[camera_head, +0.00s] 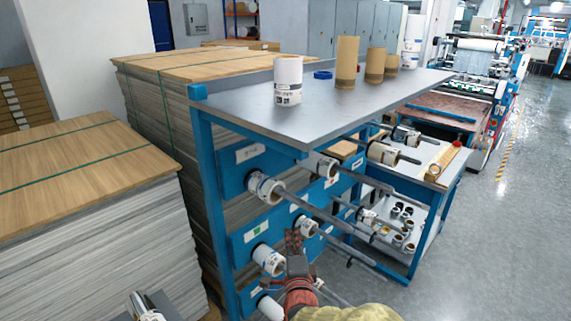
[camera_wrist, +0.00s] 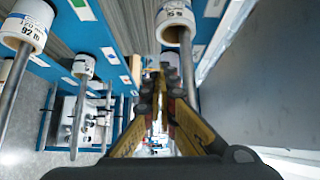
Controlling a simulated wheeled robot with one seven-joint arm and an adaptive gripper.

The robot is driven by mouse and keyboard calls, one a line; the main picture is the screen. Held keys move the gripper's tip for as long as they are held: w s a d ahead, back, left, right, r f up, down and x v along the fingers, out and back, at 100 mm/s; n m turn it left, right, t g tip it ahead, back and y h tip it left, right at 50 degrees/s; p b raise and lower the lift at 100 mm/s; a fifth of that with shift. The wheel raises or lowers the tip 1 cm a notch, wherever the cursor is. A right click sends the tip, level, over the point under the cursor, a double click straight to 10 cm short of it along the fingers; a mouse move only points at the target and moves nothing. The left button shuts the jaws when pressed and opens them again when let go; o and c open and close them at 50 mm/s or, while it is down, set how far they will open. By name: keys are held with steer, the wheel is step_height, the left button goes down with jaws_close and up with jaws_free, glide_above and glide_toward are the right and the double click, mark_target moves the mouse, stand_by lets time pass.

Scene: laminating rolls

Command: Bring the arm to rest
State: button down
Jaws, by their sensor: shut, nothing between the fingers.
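My gripper (camera_head: 294,238) is at the lower middle of the head view, in front of the blue rack (camera_head: 209,200). In the wrist view my gripper (camera_wrist: 158,82) points ahead, its two fingers together with nothing between them. It is among the rack's rods and rolls. A white roll on a rod (camera_head: 266,259) is just to its left in the head view. A white roll (camera_wrist: 174,22) hangs just beyond the fingertips in the wrist view. I cannot tell whether the fingers touch anything.
Metal rods with rolls (camera_head: 266,187) stick out of the rack. Its grey top (camera_head: 235,105) holds a white roll (camera_head: 288,80) and brown cardboard tubes (camera_head: 347,62). Stacked boards (camera_head: 90,230) stand at the left. The floor at the right (camera_head: 500,230) is clear.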

steer(key=s+a+f+n+g+y, duration=0.1)
steer(key=s+a+f+n+g, duration=0.1)
steer(key=s+f+n+g, duration=0.3)
steer(key=a+f+n+g+y, duration=0.1)
steer(key=f+n, duration=0.1)
steer(key=f, duration=0.5)
steer(key=s+n+g, duration=0.5)
steer(key=s+n, duration=0.1)
steer(key=s, duration=0.3)
steer(key=s+d+r+n+g+h, duration=0.1)
steer(key=s+d+r+n, duration=0.1)
steer(key=s+d+r, duration=0.3)
steer(key=s+d+r+n+g, duration=0.2)
steer(key=s+d, duration=0.2)
steer(key=s, duration=0.3)
steer(key=s+d+r+n+g+h, duration=0.1)
steer(key=s+d+r+n, duration=0.1)
steer(key=s+d+r, duration=0.3)
steer(key=s+d+r+m+t+h, duration=0.1)
steer(key=s+d+r+t, duration=0.1)
steer(key=s+d+r, duration=0.1)
step_height(320, 180, up, 3)
steer(key=shift+s+d+f+m+t, duration=0.1)
steer(key=shift+s+d+m+t, duration=0.25)
steer(key=shift+d, duration=0.55)
